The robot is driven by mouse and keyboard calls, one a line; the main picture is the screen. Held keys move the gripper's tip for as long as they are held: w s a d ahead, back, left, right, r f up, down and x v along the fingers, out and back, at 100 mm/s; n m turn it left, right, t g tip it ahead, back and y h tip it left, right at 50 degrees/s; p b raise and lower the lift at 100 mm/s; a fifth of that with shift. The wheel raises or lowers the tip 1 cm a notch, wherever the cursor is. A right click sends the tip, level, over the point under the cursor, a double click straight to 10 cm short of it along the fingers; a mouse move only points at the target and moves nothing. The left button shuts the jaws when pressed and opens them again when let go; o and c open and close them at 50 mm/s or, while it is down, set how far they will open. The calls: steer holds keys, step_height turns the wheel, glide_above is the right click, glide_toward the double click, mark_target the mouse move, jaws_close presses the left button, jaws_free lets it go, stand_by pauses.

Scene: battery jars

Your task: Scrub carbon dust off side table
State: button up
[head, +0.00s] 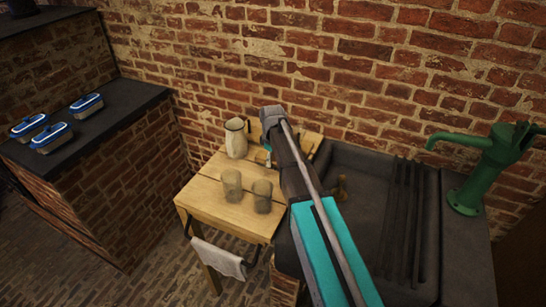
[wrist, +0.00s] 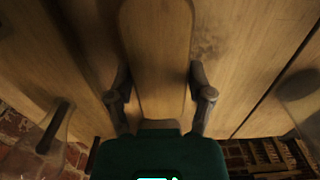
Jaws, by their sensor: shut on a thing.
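The wooden side table (head: 213,191) stands against the brick wall, and its planks (wrist: 252,40) fill most of the wrist view. A faint dark smudge of dust (wrist: 207,42) marks the planks just right of the held thing. My gripper (wrist: 159,76) is shut on a long, round-ended wooden block (wrist: 157,40), which looks like a scrubbing brush. Its underside is hidden, so I cannot tell whether it touches the table. In the head view my arm covers most of the gripper and the right part of the table.
A pale jug (head: 236,139) and two glass jars, left (head: 231,184) and right (head: 262,195), stand on the table. A white cloth (head: 218,260) hangs at its front. A dark sink (head: 372,205) with a green pump (head: 482,168) is at right. Blue-lidded boxes (head: 52,138) sit left.

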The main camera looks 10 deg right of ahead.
mark_target(268, 172)
steer(key=shift+s+a, duration=0.1)
steer(key=shift+s+a, duration=0.45)
steer(key=shift+s, duration=0.25)
steer(key=shift+s+a, duration=0.45)
steer(key=shift+s, duration=0.2)
steer(key=shift+s+a, duration=0.5)
steer(key=shift+s, duration=0.25)
steer(key=shift+s+a, duration=0.45)
steer(key=shift+s, duration=0.3)
steer(key=shift+w+a, duration=0.2)
steer(key=shift+w+d+f, duration=0.1)
steer(key=shift+w+d, duration=0.45)
steer(key=shift+w, duration=0.15)
steer(key=shift+w+d, duration=0.5)
steer(key=shift+w, duration=0.2)
